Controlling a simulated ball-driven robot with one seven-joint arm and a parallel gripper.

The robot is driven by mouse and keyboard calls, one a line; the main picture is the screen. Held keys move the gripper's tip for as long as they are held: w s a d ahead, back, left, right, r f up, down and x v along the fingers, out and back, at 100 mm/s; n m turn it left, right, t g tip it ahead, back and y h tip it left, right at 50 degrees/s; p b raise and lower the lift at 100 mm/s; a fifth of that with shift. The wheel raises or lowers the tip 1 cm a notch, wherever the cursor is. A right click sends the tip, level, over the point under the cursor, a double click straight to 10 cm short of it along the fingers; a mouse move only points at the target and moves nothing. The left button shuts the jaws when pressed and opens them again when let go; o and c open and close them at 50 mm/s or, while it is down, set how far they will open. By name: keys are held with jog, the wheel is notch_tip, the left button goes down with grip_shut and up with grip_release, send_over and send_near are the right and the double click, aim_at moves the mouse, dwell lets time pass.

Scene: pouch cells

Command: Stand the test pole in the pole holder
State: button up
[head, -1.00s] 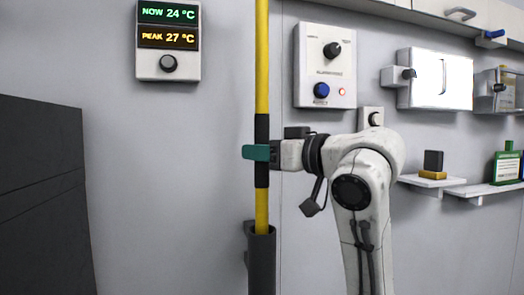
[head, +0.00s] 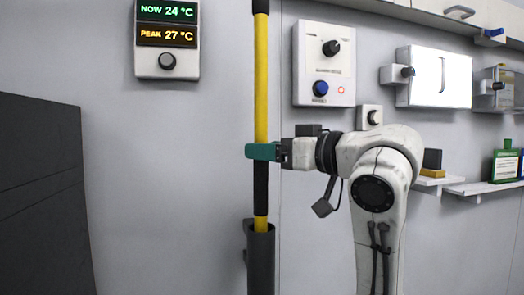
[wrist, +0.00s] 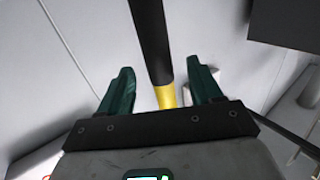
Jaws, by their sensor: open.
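The test pole (head: 261,85) is yellow with black bands and stands upright. Its lower end is inside the pole holder (head: 261,262), a dark upright tube at the wall, so its foot is hidden. My gripper (head: 263,151) is at the pole, level with the yellow just above the lower black band. In the wrist view the teal fingers of my gripper (wrist: 160,70) are open on either side of the pole (wrist: 152,40), with a gap on both sides.
A temperature display (head: 167,38) hangs left of the pole, and a knob panel (head: 324,64) to its right. Shelves (head: 485,187) and a white box (head: 434,78) are further right. A dark cabinet (head: 40,195) stands at the left.

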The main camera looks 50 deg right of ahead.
jog(key=s+b, duration=0.4)
jog(key=s, duration=0.4)
jog(key=shift+s, duration=0.2)
jog(key=shift+s, duration=0.1)
dwell(0.8)
